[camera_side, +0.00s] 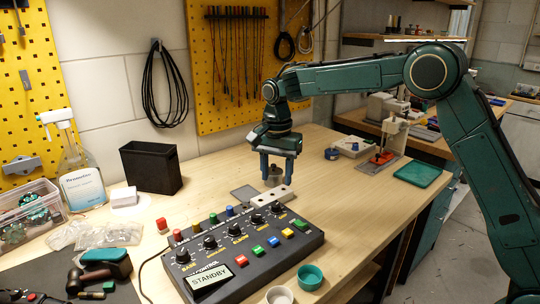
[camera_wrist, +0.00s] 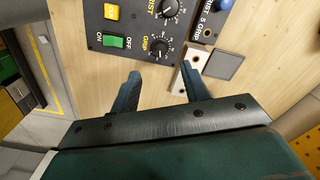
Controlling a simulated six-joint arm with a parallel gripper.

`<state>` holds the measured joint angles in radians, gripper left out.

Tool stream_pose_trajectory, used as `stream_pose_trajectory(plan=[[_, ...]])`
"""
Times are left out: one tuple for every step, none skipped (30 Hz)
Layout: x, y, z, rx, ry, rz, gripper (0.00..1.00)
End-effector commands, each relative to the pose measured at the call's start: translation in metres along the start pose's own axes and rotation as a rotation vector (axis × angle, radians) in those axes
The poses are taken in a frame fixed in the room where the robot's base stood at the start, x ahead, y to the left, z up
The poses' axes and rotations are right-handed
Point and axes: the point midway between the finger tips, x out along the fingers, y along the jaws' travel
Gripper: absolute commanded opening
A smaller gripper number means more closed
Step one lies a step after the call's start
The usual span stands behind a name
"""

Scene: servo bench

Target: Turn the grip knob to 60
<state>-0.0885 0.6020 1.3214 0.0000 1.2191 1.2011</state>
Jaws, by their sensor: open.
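The black control box (camera_side: 240,262) lies on the wooden bench with a row of black knobs. The grip knob (camera_side: 277,208) is at the right end of that row; the wrist view shows it (camera_wrist: 158,46) beside the label GRIP, with a scale around it. Its exact setting is too small to read. My gripper (camera_side: 276,178) hangs above the bench, fingers down, just behind the grip knob. In the wrist view my gripper (camera_wrist: 160,70) is open, with the knob ahead of the gap, apart from both fingers. Nothing is held.
A pale block with holes (camera_side: 272,196) and a grey square plate (camera_side: 244,194) lie beside the box. A STANDBY display (camera_side: 209,279) stands at its front left. Teal and grey cups (camera_side: 310,277) are in front. A black bin (camera_side: 151,168) stands behind.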

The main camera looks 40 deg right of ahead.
Motion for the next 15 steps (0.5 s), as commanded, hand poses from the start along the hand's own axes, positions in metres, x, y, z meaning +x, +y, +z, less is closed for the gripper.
stream_pose_trajectory(plan=[[0.009, 0.0, 0.0, 0.0, -0.001, 0.003, 0.46], [0.013, 0.0, 0.0, 0.0, -0.001, 0.003, 0.46], [0.019, 0.0, 0.0, 0.0, -0.001, 0.003, 0.46], [0.024, 0.0, 0.0, 0.0, -0.001, 0.003, 0.46], [0.029, 0.001, 0.0, 0.0, -0.001, 0.003, 0.46], [0.035, 0.001, 0.0, 0.0, -0.001, 0.004, 0.46], [0.039, 0.0, 0.0, 0.0, -0.001, 0.002, 0.46], [0.044, 0.0, 0.0, 0.0, -0.001, 0.002, 0.46], [0.049, 0.0, 0.0, 0.0, -0.001, 0.002, 0.46], [0.053, 0.0, 0.0, 0.0, -0.001, 0.002, 0.46], [0.057, 0.001, 0.0, 0.0, -0.001, 0.002, 0.46], [0.062, 0.0, 0.0, 0.0, -0.001, 0.001, 0.46], [0.065, 0.0, 0.0, 0.0, -0.001, 0.001, 0.46], [0.068, 0.0, 0.0, 0.0, -0.001, 0.002, 0.46], [0.072, 0.0, 0.0, 0.0, 0.0, 0.001, 0.46]])
